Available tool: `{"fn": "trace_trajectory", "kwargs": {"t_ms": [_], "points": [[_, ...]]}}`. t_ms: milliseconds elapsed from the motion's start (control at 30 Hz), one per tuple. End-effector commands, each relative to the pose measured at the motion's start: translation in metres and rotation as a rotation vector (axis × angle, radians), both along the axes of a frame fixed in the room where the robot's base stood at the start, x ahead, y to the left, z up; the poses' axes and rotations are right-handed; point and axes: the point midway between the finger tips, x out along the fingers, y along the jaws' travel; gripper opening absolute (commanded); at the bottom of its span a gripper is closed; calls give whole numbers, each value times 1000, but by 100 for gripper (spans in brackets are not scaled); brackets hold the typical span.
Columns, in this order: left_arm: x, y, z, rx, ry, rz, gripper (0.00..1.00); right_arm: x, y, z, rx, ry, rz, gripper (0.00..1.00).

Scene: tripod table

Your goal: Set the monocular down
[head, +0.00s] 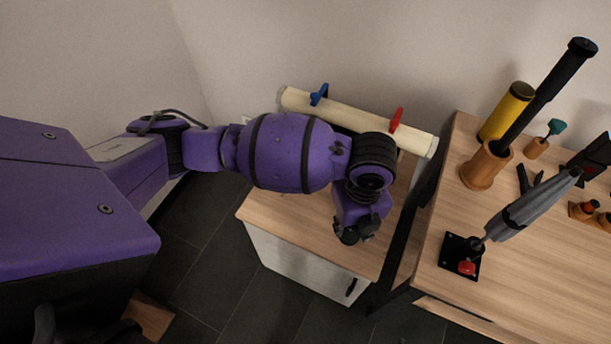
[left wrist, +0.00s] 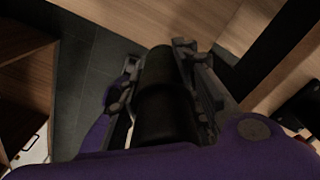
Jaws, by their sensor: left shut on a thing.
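My left gripper (head: 356,234) hangs over the wooden top of the low cabinet (head: 300,222), near its front right part. In the left wrist view the left gripper (left wrist: 168,70) is shut on the monocular (left wrist: 166,112), a dark, stepped cylinder lying lengthwise between the fingers. In the head view the monocular is hidden or cannot be told from the dark fingers. How high it is above the cabinet top is unclear. My right gripper is not in view.
A cream roll (head: 350,117) with blue and red clips lies along the cabinet's back. The table (head: 530,270) at right holds a yellow cylinder (head: 507,112), a wooden cup (head: 485,166) with a black rod and a grey umbrella (head: 535,205). A gap separates cabinet and table.

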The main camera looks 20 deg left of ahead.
Motion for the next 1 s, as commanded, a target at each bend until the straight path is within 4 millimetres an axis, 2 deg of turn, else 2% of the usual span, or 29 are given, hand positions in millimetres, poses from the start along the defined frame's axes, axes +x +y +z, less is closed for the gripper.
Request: {"fn": "trace_trajectory", "kwargs": {"t_ms": [167,433,600,900,1000], "points": [[19,22,-12,6,-6,-16,0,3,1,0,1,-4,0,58],[62,73,-42,4,-5,-14,0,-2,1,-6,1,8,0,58],[76,90,-75,1,-2,-16,0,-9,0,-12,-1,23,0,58],[87,102,-94,1,-3,-17,0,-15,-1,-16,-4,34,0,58],[89,106,-106,0,0,-17,0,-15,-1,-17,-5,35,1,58]]}}
